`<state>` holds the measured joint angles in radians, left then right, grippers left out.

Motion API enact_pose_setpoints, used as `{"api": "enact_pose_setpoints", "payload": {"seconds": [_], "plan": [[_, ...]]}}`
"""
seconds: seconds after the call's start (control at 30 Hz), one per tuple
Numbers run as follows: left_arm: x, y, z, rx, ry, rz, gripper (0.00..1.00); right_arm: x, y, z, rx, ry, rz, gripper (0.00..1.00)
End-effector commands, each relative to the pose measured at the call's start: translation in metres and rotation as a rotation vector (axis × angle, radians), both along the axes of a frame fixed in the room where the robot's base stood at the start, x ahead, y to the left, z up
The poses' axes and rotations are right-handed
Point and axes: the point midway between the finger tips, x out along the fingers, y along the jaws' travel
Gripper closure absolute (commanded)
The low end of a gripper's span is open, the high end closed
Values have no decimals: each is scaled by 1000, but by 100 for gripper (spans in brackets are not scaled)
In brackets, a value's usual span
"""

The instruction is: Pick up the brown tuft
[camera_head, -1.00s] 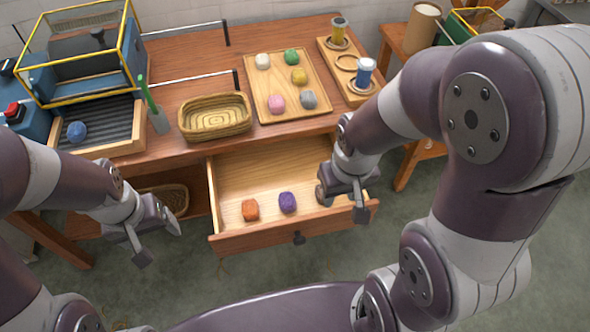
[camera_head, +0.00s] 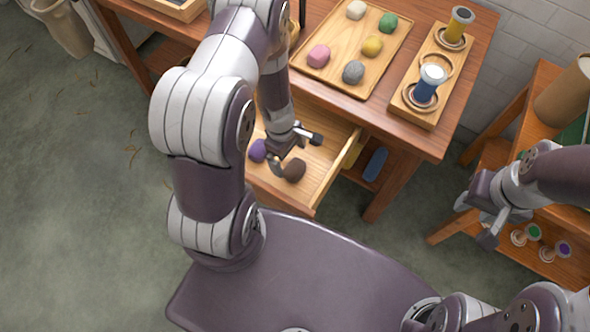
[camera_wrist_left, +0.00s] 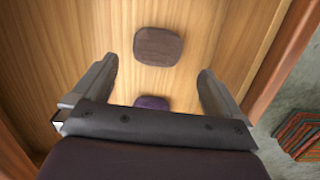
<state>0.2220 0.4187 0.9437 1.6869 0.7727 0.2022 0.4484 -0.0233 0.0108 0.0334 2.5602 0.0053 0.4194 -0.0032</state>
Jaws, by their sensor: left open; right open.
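The brown tuft (camera_head: 294,170) lies in the open wooden drawer, beside the purple tuft (camera_head: 258,151). My left gripper (camera_head: 295,152) is open and empty above the drawer, close to the brown tuft. In the left wrist view the brown tuft (camera_wrist_left: 158,46) lies on the drawer floor, beyond the gap between the spread fingers (camera_wrist_left: 158,70). The purple tuft (camera_wrist_left: 151,102) shows there partly hidden by the gripper body. My right gripper (camera_head: 475,220) is open and empty at the right, away from the drawer.
The drawer wall (camera_head: 328,176) stands close to the brown tuft. On the table, a tray (camera_head: 390,68) holds several coloured tufts, and a wooden holder (camera_head: 408,108) carries a yellow spool (camera_head: 457,25) and a blue spool (camera_head: 428,84). A side shelf (camera_head: 507,150) stands at the right.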

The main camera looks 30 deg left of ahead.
Motion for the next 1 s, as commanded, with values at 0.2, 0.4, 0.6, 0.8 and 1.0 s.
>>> {"api": "enact_pose_setpoints", "payload": {"seconds": [0.2,0.4,0.6,0.8,1.0], "plan": [[3,-12,-39,1,0,-4,0,0,0,-12,0,0,0,57],[3,-14,-52,1,-2,-3,0,0,0,-14,0,0,0,57],[3,-14,-51,1,-1,-3,20,0,0,-14,0,-1,0,57],[3,-14,-51,1,-1,-3,52,0,0,-14,0,0,0,57],[3,-14,-51,1,-1,-3,53,0,0,-14,0,0,0,57]]}}
